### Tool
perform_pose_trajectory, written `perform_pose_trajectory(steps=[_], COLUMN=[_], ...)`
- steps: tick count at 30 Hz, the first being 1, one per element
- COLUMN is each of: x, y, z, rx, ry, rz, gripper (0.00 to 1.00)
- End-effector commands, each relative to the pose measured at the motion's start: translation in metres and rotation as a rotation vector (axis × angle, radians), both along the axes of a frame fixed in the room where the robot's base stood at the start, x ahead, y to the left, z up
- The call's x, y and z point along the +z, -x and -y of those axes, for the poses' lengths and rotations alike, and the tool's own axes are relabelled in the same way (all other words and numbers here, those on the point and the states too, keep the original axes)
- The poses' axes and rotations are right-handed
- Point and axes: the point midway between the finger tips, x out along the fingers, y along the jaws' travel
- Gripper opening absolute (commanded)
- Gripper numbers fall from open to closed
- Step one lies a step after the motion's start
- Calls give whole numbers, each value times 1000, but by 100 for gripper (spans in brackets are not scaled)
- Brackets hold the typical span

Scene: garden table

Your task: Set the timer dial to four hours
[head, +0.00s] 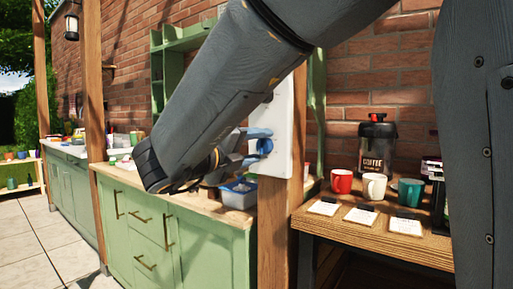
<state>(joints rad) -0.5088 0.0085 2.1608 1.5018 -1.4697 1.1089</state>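A white timer panel (282,130) is mounted on the wooden post in the middle of the view. A blue dial (266,146) sits on its left-facing side. My arm crosses in front and hides the upper part of the panel. My gripper (247,145) points right toward the dial, with its fingertips at or very near it. I cannot tell whether the fingers touch the dial or how far apart they are. The dial's pointer and any hour marks are too small to read.
A wooden table (400,240) on the right holds a red mug (341,181), a white mug (375,186), a teal mug (410,192), cards and a coffee dispenser (376,150). A green cabinet (170,225) with a blue-grey tub (238,196) stands left of the post (272,235).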

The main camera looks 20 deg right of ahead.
Motion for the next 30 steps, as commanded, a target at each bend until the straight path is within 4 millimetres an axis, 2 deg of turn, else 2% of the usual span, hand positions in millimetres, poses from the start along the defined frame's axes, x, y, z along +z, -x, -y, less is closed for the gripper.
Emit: perform_pose_trajectory(steps=[8,15,21,30], x=[0,0,0,0], y=[5,28,42,46], z=[-9,-40,-59,-63], rx=[2,5,2,0], ry=[0,-1,0,0], rz=[0,0,0,0], gripper=[50,50,50,50])
